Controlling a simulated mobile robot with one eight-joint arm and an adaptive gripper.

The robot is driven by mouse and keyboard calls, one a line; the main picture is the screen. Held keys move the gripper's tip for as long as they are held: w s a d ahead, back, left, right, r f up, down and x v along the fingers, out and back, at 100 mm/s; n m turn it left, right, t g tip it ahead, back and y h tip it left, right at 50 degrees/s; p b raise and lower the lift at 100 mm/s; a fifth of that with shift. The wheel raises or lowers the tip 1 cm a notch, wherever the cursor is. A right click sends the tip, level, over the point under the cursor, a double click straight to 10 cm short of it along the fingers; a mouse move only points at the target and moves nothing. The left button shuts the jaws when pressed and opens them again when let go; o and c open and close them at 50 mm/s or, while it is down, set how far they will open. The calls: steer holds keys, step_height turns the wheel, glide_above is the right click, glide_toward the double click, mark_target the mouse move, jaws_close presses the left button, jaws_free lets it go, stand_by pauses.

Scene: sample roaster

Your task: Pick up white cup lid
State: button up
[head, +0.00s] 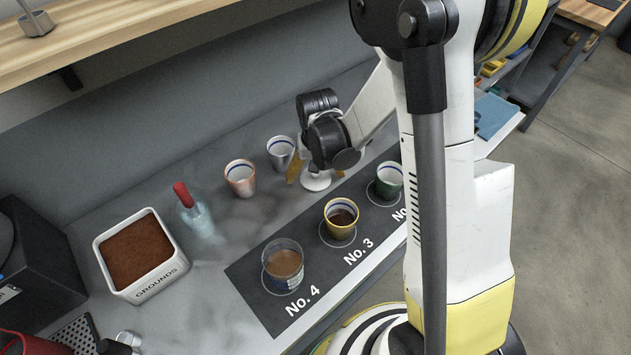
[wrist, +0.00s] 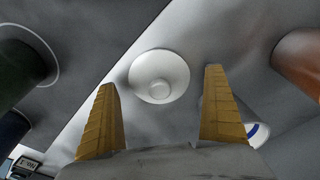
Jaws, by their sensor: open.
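The white cup lid (wrist: 159,77) is round with a raised knob. In the wrist view it lies on the grey counter beside the dark mat's edge, centred just beyond my fingertips. In the head view the lid (head: 316,181) shows just below my gripper, which partly hides it. My gripper (wrist: 162,88) has two yellow fingers spread wide, with nothing between them. In the head view my gripper (head: 312,172) points down at the counter, one yellow finger showing to the left of the lid. I cannot tell its exact height above the lid.
A grey cup (head: 281,155) and a pinkish cup (head: 240,179) stand left of my gripper. A green cup (head: 389,182), a yellow cup (head: 341,216) and a glass cup (head: 284,265) stand on the dark mat (head: 250,292).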

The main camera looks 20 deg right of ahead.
steer(key=shift+s, duration=0.1)
steer(key=c, duration=1.5)
steer(key=c, duration=0.3)
